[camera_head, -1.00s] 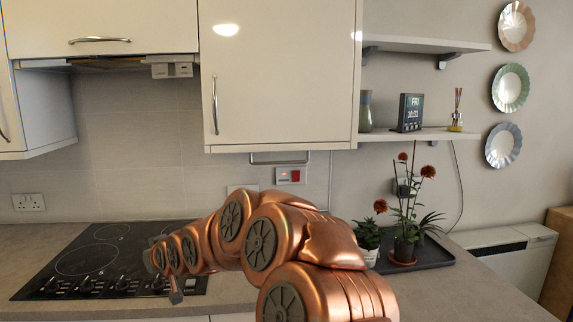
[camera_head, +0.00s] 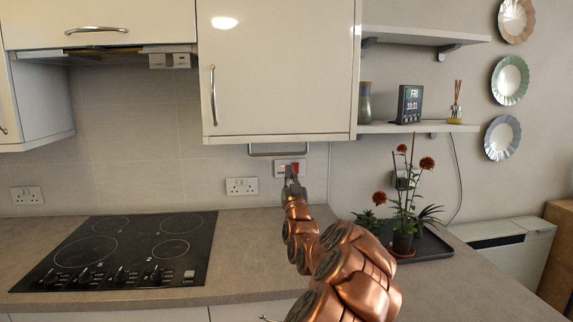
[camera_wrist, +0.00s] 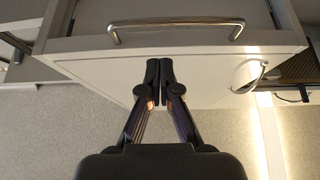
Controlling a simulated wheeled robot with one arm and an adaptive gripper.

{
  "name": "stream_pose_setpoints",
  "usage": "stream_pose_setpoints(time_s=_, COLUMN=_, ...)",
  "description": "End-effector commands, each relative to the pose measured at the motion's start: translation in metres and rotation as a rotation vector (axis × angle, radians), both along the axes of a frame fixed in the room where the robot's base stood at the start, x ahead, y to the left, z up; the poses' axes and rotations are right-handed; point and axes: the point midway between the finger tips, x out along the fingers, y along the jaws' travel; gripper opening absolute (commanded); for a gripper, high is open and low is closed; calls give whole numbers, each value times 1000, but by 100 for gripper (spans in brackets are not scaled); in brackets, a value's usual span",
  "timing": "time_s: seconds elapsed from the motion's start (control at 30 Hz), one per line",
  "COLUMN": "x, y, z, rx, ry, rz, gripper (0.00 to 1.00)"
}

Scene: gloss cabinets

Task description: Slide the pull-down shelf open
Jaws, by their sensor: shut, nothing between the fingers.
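The pull-down shelf shows as a metal bar handle (camera_head: 279,153) under the bottom edge of the white wall cabinet, near the tiled wall. In the wrist view, the bar handle (camera_wrist: 178,27) spans the upper part of the picture. The rest of the shelf is hidden by the cabinet.
The white cabinet door (camera_head: 277,75) has a vertical handle (camera_head: 213,95). A black hob (camera_head: 120,250) lies on the worktop at left. Potted plants (camera_head: 403,242) stand on a black tray at right. Open wall shelves (camera_head: 420,128) hold small items. Worktop between hob and arm is clear.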

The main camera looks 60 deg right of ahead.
Motion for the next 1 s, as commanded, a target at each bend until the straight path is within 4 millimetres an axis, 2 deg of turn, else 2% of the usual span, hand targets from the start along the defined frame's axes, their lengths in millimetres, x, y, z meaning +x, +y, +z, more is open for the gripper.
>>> stream_pose_setpoints(time_s=0.63, x=37, y=-42, z=31, rx=5, ry=8, rz=4, gripper=0)
stream_pose_setpoints(time_s=1.0, x=50, y=-61, z=46, rx=3, ry=3, rz=3, gripper=0)
